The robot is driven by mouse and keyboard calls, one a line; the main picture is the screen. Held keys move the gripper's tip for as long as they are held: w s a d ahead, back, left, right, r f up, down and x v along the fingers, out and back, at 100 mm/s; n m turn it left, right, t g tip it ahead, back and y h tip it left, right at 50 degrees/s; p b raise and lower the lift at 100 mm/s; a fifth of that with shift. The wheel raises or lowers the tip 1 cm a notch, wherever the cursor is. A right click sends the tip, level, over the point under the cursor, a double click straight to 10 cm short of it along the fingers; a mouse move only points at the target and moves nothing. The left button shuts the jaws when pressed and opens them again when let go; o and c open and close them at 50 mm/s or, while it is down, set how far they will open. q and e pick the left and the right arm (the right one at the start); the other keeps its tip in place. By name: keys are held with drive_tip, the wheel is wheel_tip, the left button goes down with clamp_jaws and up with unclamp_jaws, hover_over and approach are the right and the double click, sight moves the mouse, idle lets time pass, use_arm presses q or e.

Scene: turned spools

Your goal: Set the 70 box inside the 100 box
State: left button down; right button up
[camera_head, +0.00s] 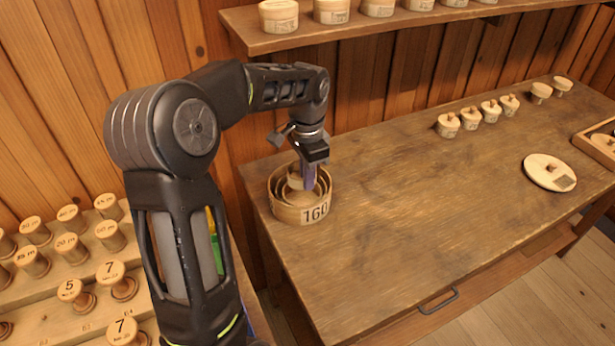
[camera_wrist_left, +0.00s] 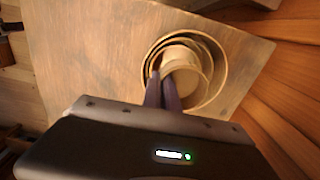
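A round wooden box labelled 160 (camera_head: 315,213) stands open on the left end of the bench, with thinner round walls (camera_head: 283,198) nested inside it. The nested rims also show in the wrist view (camera_wrist_left: 222,72). A small round box (camera_head: 294,182), likely the 70 box, is at the middle of the nest; its label is not visible. It also shows in the wrist view (camera_wrist_left: 187,60). My left gripper (camera_head: 309,182) points down into the nest, its fingers (camera_wrist_left: 163,82) close together on the small box's wall. Whether the small box touches the bottom is hidden. My right gripper is out of view.
A shelf (camera_head: 350,29) with boxes hangs above. Spools (camera_head: 70,248) stand at left. The bench middle is clear.

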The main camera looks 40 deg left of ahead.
use_arm(q)
drive_tip(key=shift+f, duration=0.2)
drive_tip(key=shift+f+b, duration=0.75)
drive_tip(key=shift+f, duration=0.15)
drive_tip(key=shift+f, duration=0.15)
idle(0.4)
drive_tip(key=shift+f+b, duration=0.55)
drive_tip(key=shift+f, duration=0.25)
drive_tip(key=shift+f, duration=0.2)
idle(0.3)
drive_tip(key=c, duration=1.6)
unclamp_jaws()
drive_tip(key=shift+o, duration=0.5)
drive_tip(key=o, duration=0.3)
